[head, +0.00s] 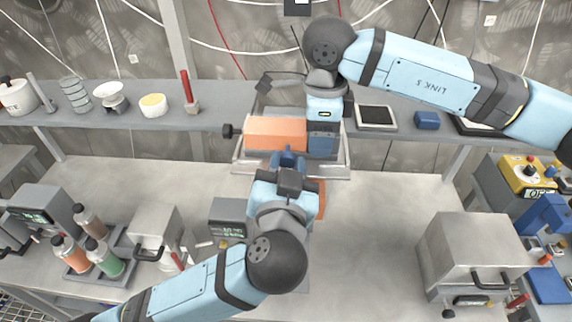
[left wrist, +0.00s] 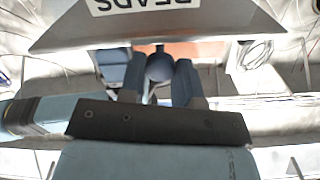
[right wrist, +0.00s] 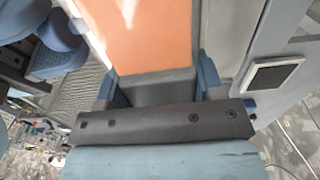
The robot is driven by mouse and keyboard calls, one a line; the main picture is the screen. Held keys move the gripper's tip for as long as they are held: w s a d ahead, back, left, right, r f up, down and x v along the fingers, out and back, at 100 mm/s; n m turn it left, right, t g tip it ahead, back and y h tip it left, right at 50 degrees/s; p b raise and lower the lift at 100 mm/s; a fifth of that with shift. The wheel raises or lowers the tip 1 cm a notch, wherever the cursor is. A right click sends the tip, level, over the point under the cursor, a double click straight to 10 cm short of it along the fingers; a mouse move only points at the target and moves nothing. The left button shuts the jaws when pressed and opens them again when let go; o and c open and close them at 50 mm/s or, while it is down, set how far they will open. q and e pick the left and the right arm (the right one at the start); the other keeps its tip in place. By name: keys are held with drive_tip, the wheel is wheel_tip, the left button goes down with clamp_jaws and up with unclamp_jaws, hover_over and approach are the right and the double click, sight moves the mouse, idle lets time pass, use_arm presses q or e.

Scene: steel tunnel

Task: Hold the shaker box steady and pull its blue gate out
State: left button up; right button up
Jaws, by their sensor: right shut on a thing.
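The shaker box appears as an orange box (head: 275,133) at the back middle of the bench, with a dark knob (head: 231,131) on its left end. My right gripper (head: 318,138) is shut on its right end; the right wrist view shows the orange face (right wrist: 150,35) running out from between the fingers. My left gripper (head: 288,158) is in front of the box. In the left wrist view its fingers stand apart on either side of a round dark blue knob (left wrist: 160,68), likely the gate's; whether they touch it is unclear. The rest of the gate is hidden.
A grey plate lettered BEADS (left wrist: 165,22) hangs close over my left fingers. A metal tray (head: 333,171) lies beneath the box. A shelf (head: 220,113) with small items runs behind. A steel case (head: 470,250) stands right; bottles (head: 92,240) stand left.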

use_arm(q)
clamp_jaws()
drive_tip(key=shift+s, duration=1.1)
drive_tip(key=o, duration=0.9)
unclamp_jaws()
drive_tip(key=shift+w, duration=0.1)
drive_tip(key=s, duration=0.7)
drive_tip(key=shift+s, duration=0.3)
